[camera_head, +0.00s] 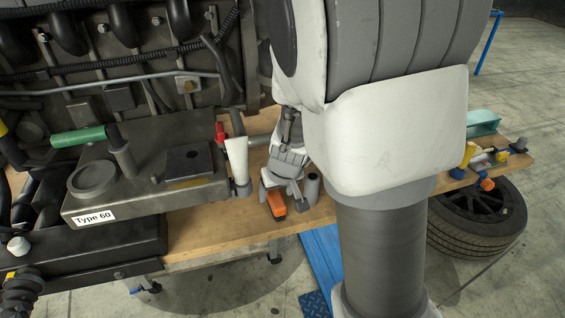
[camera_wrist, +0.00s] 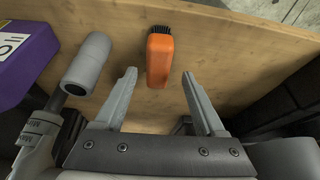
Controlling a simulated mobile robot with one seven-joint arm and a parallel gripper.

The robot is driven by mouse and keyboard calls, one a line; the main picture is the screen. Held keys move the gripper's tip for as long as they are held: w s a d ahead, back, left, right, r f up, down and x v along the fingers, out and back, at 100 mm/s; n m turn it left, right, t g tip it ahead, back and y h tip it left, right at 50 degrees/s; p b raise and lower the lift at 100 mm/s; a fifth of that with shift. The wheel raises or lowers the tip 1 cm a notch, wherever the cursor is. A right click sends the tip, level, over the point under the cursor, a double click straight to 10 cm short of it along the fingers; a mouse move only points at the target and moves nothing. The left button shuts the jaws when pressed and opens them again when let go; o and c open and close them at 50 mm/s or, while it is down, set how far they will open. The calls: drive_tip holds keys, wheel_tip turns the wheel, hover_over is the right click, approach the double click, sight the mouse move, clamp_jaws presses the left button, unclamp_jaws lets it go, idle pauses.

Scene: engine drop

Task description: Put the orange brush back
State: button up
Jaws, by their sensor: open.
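The orange brush (camera_wrist: 159,60) lies on the wooden bench top in the wrist view, with its dark bristles pointing away from me. My gripper (camera_wrist: 158,93) is open, with one finger to each side of the brush's line. The near end of the brush is around the level of the fingertips, and I see no finger touching it. In the head view the orange brush (camera_head: 276,204) shows just below my gripper (camera_head: 276,187), close to the front edge of the bench. Part of the brush is hidden there by the gripper.
A grey engine block labelled "Type 60" (camera_head: 150,170) with a green-handled tool (camera_head: 80,137) stands left. A grey cylinder (camera_wrist: 87,62) and a purple box (camera_wrist: 25,60) are left of the gripper. Small items (camera_head: 485,156) lie at the bench's right end. Bare wood surrounds the brush.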

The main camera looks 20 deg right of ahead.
drive_tip(key=s+r+p, duration=0.4)
drive_tip(key=s+r, duration=0.5)
drive_tip(key=r, duration=0.4)
drive_tip(key=s+r+t+p, duration=0.1)
drive_tip(key=s+r+p, duration=0.2)
drive_tip(key=s+r, duration=0.6)
wheel_tip(320, 180, up, 5)
drive_tip(key=shift+s+r+m+p, duration=0.2)
drive_tip(key=shift+s+m+p, duration=0.1)
drive_tip(key=shift+s+p, duration=0.1)
drive_tip(key=shift+d, duration=0.1)
idle(0.6)
